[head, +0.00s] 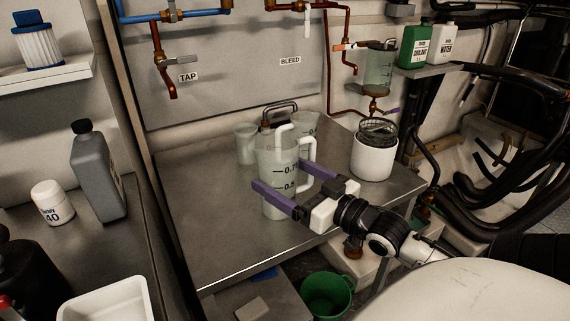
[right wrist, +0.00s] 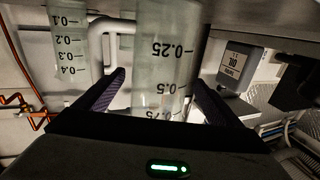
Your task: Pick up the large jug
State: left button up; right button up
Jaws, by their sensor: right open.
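The large jug (head: 276,205), translucent with black marks and a handle on its right side, stands upright on the metal bench (head: 215,230). My right gripper (head: 281,174) is open, with its two purple fingers on either side of the jug body. In the right wrist view the jug (right wrist: 165,50) appears upside down between the fingers (right wrist: 158,95). My left gripper is not in view.
Behind the jug stand a smaller beaker (head: 246,146) and another jug (head: 306,124). A white pot (head: 372,160) stands to the right. A tap (head: 168,82) hangs over the back left. A green bucket (head: 326,297) is below the bench. The bench's left front is clear.

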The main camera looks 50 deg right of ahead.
jog(key=w, duration=0.5)
jog(key=shift+w, duration=0.1)
jog(key=shift+c, duration=0.4)
jog(key=c, duration=1.1)
